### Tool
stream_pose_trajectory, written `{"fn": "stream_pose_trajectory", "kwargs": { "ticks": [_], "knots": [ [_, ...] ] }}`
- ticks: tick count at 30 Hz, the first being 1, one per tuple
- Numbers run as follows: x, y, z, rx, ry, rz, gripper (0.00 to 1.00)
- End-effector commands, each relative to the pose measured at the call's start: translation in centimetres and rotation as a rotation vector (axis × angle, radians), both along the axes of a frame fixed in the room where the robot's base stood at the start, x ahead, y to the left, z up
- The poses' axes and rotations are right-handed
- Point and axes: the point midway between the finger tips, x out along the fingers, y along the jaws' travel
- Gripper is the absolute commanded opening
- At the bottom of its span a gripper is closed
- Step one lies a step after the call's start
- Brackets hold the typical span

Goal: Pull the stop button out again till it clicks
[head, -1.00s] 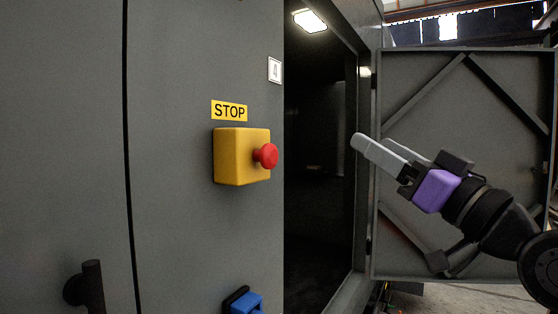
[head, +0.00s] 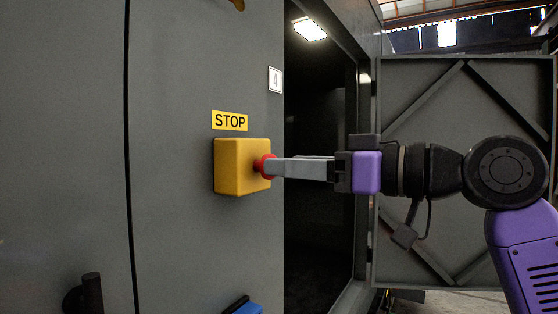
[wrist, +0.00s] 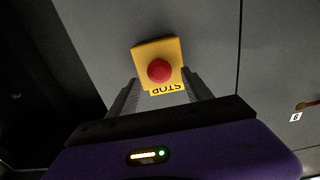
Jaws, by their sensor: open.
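The red stop button (head: 264,166) sits on the right face of a yellow box (head: 236,167) on the grey cabinet front, under a yellow STOP label (head: 229,121). My gripper (head: 277,168) is level with the button, with its fingertips at it and hiding part of it in the head view. In the wrist view the red button (wrist: 160,71) shows whole, centred between the two open fingers (wrist: 160,92), and the yellow box (wrist: 172,50) is behind it. The fingers are apart, one on each side; I cannot tell whether either touches the button.
The cabinet's dark opening (head: 318,225) lies right of the box, with an open door (head: 450,85) farther right. A black handle (head: 91,294) is at lower left. A blue part (head: 246,308) sits below the box. A number 4 plate (head: 275,79) is above.

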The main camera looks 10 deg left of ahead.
Motion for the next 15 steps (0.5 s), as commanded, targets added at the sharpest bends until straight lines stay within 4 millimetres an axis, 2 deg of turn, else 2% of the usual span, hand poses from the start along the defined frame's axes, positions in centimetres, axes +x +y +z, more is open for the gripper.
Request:
{"fn": "stream_pose_trajectory", "kwargs": {
  "ticks": [6, 15],
  "knots": [
    [0.8, 2.4, 0.1, 0.0, 0.001, 0.001, 0.58],
    [1.0, 2.9, 0.0, 0.001, 0.0, -0.002, 0.58]
  ]
}}
